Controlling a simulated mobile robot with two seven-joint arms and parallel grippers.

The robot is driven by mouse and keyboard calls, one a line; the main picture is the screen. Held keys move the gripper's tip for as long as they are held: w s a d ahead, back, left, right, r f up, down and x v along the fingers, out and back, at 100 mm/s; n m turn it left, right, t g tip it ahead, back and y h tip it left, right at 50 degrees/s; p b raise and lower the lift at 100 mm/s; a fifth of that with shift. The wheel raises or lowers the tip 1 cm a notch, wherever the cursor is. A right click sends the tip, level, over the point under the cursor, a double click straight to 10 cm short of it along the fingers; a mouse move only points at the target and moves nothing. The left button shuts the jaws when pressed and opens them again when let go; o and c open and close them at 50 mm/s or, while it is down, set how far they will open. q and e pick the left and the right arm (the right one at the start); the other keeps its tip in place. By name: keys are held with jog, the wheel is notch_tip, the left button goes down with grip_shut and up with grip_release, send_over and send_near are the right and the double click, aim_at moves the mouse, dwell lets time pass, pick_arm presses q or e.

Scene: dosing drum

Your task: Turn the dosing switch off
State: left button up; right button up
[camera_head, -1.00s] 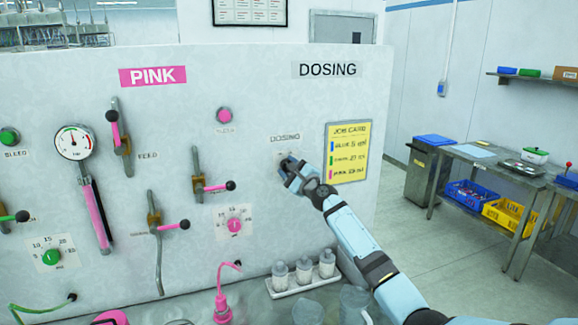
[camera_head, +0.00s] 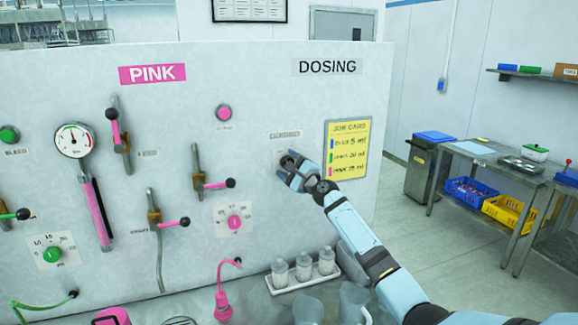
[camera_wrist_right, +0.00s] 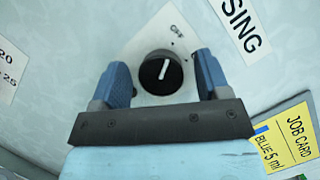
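The dosing switch is a black round knob (camera_wrist_right: 161,72) with a white pointer line, on a pale plate with an OFF mark (camera_wrist_right: 177,32) at its upper right. The pointer leans slightly right of straight up in the wrist view. In the head view the knob (camera_head: 288,160) sits below the small label plate, partly covered by my gripper. My right gripper (camera_wrist_right: 153,85) is open, with one blue finger on each side of the knob and a visible gap to it on both sides. My left gripper is not in view.
A yellow job card (camera_head: 347,149) hangs right of the switch. Pink levers, a gauge (camera_head: 73,140) and a pink dial (camera_head: 234,222) are on the panel to the left. Below stand white bottles in a tray (camera_head: 302,280) and clear beakers (camera_head: 353,300).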

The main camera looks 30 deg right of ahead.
jog(key=v, duration=1.4)
jog(key=shift+a, duration=0.1)
